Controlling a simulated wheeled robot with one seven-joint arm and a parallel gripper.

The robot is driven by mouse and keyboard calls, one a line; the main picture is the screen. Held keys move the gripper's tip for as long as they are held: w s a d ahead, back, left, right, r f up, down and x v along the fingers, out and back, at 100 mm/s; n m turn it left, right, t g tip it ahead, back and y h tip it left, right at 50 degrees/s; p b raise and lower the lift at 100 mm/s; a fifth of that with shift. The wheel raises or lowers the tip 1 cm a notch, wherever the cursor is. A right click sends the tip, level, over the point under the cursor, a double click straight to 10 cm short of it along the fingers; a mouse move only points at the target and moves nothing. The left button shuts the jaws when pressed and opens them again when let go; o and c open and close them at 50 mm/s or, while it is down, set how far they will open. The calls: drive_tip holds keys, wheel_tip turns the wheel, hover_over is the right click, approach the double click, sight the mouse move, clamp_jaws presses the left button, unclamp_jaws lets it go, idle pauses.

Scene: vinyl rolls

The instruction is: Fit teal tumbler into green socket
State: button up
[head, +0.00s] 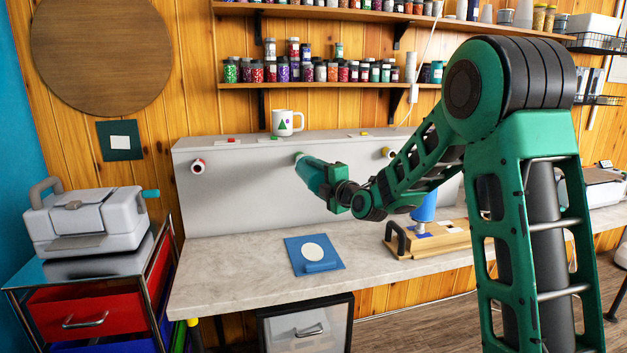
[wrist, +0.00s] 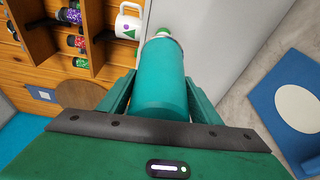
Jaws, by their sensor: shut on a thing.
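My gripper (head: 334,188) is shut on the teal tumbler (head: 312,174) and holds it tilted in front of the upright grey panel. In the wrist view the tumbler (wrist: 160,85) lies between my two fingers (wrist: 160,105), its far end pointing at the panel. The green socket (wrist: 164,32) shows as a green and white round piece just past that end. In the head view only a bit of the green socket (head: 298,155) shows; the tumbler covers the rest. I cannot tell whether the tumbler touches or enters it.
A blue mat (head: 315,255) and a wooden board (head: 440,240) lie on the counter (head: 230,270).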

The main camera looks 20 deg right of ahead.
drive_tip(key=shift+w, duration=0.65)
idle(0.6)
drive_tip(key=shift+w+r, duration=0.15)
drive_tip(key=shift+r, duration=0.1)
idle(0.8)
drive_tip(key=o, duration=1.9)
drive_tip(key=shift+w+f, duration=0.1)
drive_tip(key=shift+w, duration=0.05)
drive_tip(key=shift+o, duration=0.2)
drive_tip(key=shift+o, duration=0.7)
drive_tip(key=shift+f, duration=0.15)
drive_tip(key=o, duration=0.4)
drive_tip(key=shift+c, duration=0.2)
